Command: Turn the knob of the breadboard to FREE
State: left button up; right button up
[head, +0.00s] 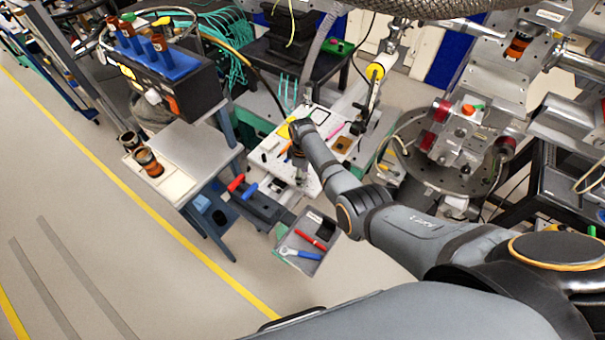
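The breadboard (330,122) is a white plate on the green-edged bench at the middle of the head view. Small yellow, orange and pink items lie on it. My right arm comes in from the right and reaches over the plate. My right gripper (302,183) points down at the plate's near part; its fingers are too small and too much covered to show whether they are open or shut. I cannot make out the knob or its marking; it may be hidden by the gripper or wrist. My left gripper is not in view.
A grey tray (307,262) with red and blue tools is at the near edge. Red- and blue-handled tools (243,188) lie left of the gripper. A side table (195,150) stands left. A metal chamber (462,135) stands close on the right. Floor is free at left.

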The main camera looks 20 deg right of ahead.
notch_tip(320, 180, up, 12)
dwell(0.4)
dwell(0.3)
